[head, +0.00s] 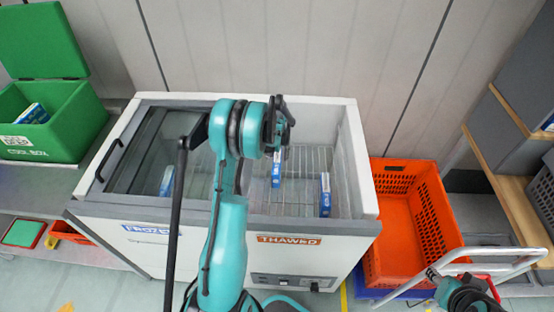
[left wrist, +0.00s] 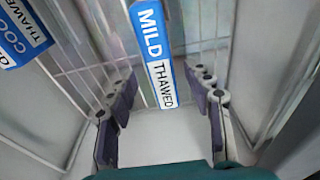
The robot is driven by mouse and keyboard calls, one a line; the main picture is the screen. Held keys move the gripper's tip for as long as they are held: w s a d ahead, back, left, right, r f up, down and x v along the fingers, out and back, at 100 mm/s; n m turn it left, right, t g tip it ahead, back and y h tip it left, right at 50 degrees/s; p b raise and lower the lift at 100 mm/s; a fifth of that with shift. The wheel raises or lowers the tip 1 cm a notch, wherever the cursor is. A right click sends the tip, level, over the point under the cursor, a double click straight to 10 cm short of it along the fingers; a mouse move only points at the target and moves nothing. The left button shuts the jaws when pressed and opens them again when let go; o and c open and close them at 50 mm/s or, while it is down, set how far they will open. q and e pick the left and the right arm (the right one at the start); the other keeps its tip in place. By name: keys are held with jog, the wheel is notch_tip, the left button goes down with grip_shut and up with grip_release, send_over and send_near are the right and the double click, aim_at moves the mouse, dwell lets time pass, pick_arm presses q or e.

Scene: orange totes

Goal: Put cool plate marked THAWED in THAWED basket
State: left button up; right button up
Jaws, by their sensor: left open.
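In the left wrist view, a blue-and-white plate marked COOL and THAWED (left wrist: 22,38) is at the upper left, partly cut off. A second plate, marked MILD and THAWED (left wrist: 158,60), hangs in view between the spread fingers of my left gripper (left wrist: 165,108). In the head view my left gripper (head: 277,138) is open over the chest's right half, above the THAWED label (head: 289,240). Two blue-and-white plates stand there, one below the gripper (head: 276,170) and one farther right (head: 325,195); their words are unreadable in this view. My right gripper (head: 465,296) is at the bottom right, its jaws unclear.
The white chest (head: 367,190) has a wire basket inside and a FROZEN label (head: 150,229) on the left. Another plate (head: 167,181) shows in its left half. A green cool box (head: 75,120) stands left, an orange tote (head: 395,225) and a cart handle (head: 485,252) right.

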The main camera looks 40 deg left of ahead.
pick_arm(q)
jog(key=r, duration=0.3)
jog(key=shift+s+d+r+p, duration=0.15)
jog(key=shift+s+r+p, duration=0.1)
jog(key=shift+p, duration=0.15)
jog(key=s+d+r+m+t, duration=0.1)
jog(key=s+d+r, duration=0.2)
jog(key=d+r, duration=0.45)
jog(key=s+d+r+m+t, duration=0.1)
jog(key=s+d+r+m, duration=0.1)
jog(key=s+d+r, duration=0.5)
jog(key=s+d+r+m+t+h, duration=0.1)
jog(key=s+d+r+m+t, duration=0.2)
jog(key=s+d, duration=0.8)
jog(key=shift+s+r+t, duration=0.3)
jog(key=shift+s+r, duration=0.85)
jog(key=shift+r, duration=0.1)
